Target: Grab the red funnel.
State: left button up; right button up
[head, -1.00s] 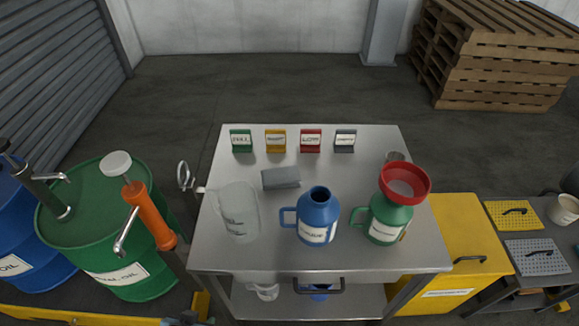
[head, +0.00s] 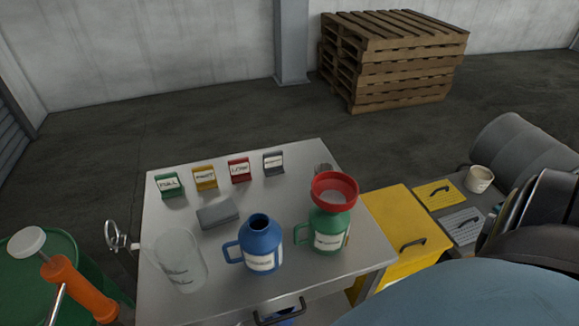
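The red funnel (head: 334,190) sits upright in the mouth of the green jug (head: 330,232), on the right part of the steel table (head: 300,160). Its wide rim faces up and its spout is hidden inside the jug. Neither of my grippers can be made out in the head view, and nothing touches the funnel.
A blue jug (head: 261,244) stands just left of the green jug, with a clear measuring jug (head: 180,262) further left. A grey block (head: 218,213) and several coloured label stands (head: 239,169) are behind. A yellow cabinet (head: 388,225) adjoins the right side.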

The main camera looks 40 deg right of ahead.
aim_at(335, 191)
jog(key=u, duration=0.1)
jog(key=k, duration=0.55)
jog(key=z, duration=0.95)
jog(key=i, duration=0.5)
jog(key=u, duration=0.05)
